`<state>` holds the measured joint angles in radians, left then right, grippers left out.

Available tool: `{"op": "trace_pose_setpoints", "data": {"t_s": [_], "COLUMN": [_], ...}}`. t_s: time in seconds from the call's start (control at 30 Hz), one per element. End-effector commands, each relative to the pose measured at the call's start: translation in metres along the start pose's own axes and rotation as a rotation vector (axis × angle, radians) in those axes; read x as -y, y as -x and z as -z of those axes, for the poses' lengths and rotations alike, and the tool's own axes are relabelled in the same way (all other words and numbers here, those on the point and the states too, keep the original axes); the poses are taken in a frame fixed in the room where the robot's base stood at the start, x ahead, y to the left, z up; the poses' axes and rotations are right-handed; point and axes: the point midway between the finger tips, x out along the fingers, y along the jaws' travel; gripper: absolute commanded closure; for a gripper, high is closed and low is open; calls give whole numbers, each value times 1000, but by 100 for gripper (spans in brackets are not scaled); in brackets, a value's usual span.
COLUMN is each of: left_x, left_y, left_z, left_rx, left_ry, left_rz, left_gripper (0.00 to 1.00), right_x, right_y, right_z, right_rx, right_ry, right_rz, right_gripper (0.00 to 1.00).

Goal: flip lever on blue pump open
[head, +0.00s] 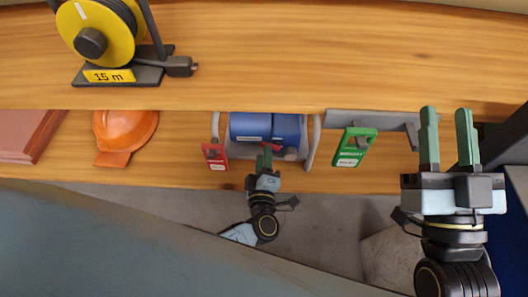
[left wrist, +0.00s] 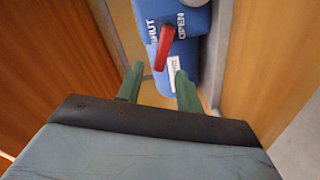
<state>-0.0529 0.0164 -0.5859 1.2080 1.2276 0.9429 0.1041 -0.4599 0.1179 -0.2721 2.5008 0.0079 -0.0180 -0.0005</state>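The blue pump (head: 265,127) lies on the lower shelf in the head view, between two grey end plates. In the left wrist view the pump (left wrist: 185,75) shows the words SHUT at left and OPEN at right. Its red lever (left wrist: 164,47) stands between the words, its lower end leaning left, toward the SHUT side. My left gripper (left wrist: 157,80) is open, its fingertips just short of the lever, whose lower end shows between them. In the head view my left gripper (head: 264,160) is at the pump's front. My right gripper (head: 446,112) is open and empty at right.
A red tag (head: 215,157) hangs left of the pump and a green tag (head: 354,147) right of it. An orange hard hat (head: 125,132) sits further left. A yellow reel (head: 97,32) marked 15 m stands on the upper shelf (head: 330,55), which is otherwise clear.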

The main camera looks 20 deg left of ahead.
Motion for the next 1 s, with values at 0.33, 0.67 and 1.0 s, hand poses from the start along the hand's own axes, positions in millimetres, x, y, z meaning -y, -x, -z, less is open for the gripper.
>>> {"op": "trace_pose_setpoints", "data": {"t_s": [0.33, 0.67, 1.0], "left_x": [0, 0, 1], "left_y": [-28, -28, -27], "left_z": [0, 0, 0], "left_rx": [0, 0, 0], "left_ry": [-1, -1, 12], "left_rz": [0, 0, 1], "left_gripper": [64, 78, 100], "right_x": [1, 1, 1], "right_y": [2, 2, 2], "right_z": [10, 10, 9], "right_rx": [-105, -105, -106], "right_ry": [0, 0, -1], "right_rz": [2, 2, 3], "right_gripper": [64, 64, 64]}}
